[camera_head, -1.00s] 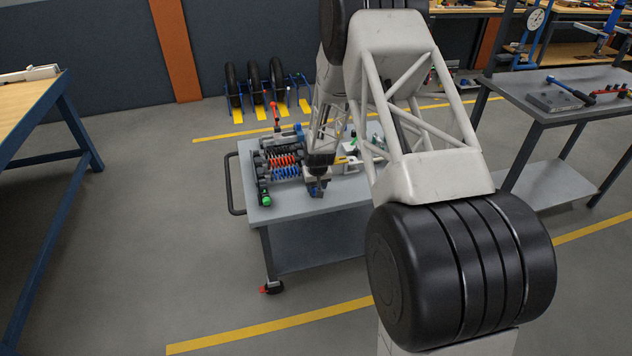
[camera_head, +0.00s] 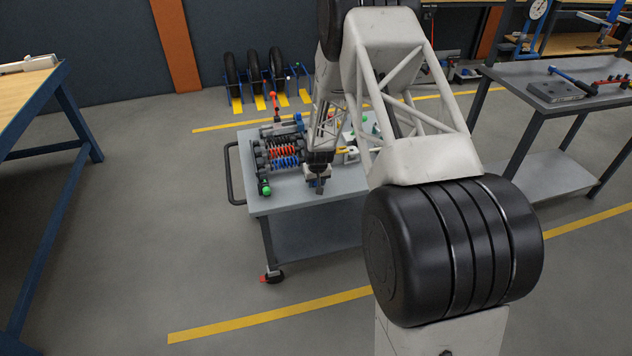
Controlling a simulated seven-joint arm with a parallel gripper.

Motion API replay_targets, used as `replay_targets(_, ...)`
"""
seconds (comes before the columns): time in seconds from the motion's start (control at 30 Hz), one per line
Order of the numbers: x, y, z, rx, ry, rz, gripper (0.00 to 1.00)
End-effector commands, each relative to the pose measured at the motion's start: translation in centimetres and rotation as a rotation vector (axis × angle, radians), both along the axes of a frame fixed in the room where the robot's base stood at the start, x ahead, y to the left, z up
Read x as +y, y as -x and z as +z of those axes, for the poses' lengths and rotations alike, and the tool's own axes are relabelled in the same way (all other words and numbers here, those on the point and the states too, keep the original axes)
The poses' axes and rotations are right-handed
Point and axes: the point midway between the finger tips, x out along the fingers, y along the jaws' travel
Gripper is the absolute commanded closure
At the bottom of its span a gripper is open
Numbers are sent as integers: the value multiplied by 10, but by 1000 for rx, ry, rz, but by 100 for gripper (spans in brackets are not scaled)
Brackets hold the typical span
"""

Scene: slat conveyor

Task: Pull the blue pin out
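My gripper (camera_head: 318,187) points down over the front part of the grey cart top (camera_head: 285,198), right of the spring assembly. It is small and dark here, and I cannot tell whether its fingers are open or shut. A small blue patch shows at the fingers; I cannot tell whether it is a pin or part of the gripper. The spring assembly (camera_head: 282,150) has black, red and blue coils between dark end blocks. A blue part (camera_head: 299,122) shows behind it. No blue pin can be made out clearly; my arm hides part of the cart.
A green-ended part (camera_head: 265,188) and a red-topped lever (camera_head: 276,107) stand on the cart. A cart handle (camera_head: 232,175) sticks out left. A grey table (camera_head: 560,75) with tools stands right, a workbench (camera_head: 30,85) left. The floor in front is open.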

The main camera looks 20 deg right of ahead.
Motion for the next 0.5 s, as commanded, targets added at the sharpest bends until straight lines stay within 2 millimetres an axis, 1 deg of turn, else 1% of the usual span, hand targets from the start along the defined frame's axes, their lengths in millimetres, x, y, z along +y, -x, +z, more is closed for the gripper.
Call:
replay_targets(0.03,0,0,0,0,0,0,67)
replay_targets(0.2,0,0,0,0,0,0,92)
replay_targets(0.5,0,4,0,1,0,0,92)
